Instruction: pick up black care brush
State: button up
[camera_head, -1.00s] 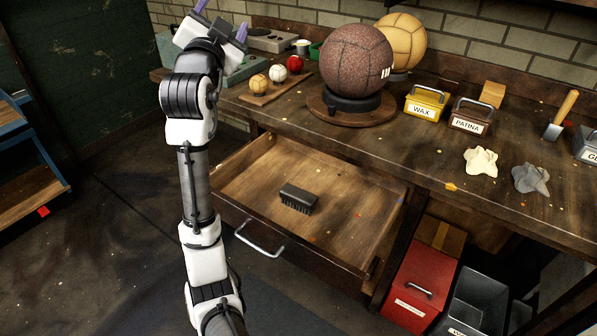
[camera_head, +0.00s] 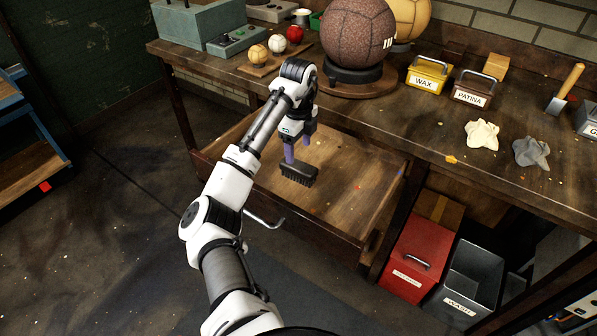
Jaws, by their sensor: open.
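The black care brush (camera_head: 299,175) lies in the open wooden drawer (camera_head: 340,206) below the workbench, bristles toward the drawer floor. My gripper (camera_head: 298,152) points down into the drawer, its purple fingers just behind and above the brush in the picture. The fingers are apart and nothing shows between them. Whether a fingertip touches the brush cannot be told. My arm hides the left part of the drawer.
The workbench edge and a dark brown ball on a stand (camera_head: 357,45) are close behind my arm. The drawer handle (camera_head: 264,220) is at the front. A red box (camera_head: 407,268) and a grey bin (camera_head: 470,285) stand below right. The drawer's right side is clear.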

aim_at(299, 165)
notch_tip(299, 165, down, 3)
jog(key=shift+f, duration=0.1)
jog(key=shift+f+p, duration=0.3)
jog(key=shift+f, duration=2.35)
jog(key=c, duration=1.1)
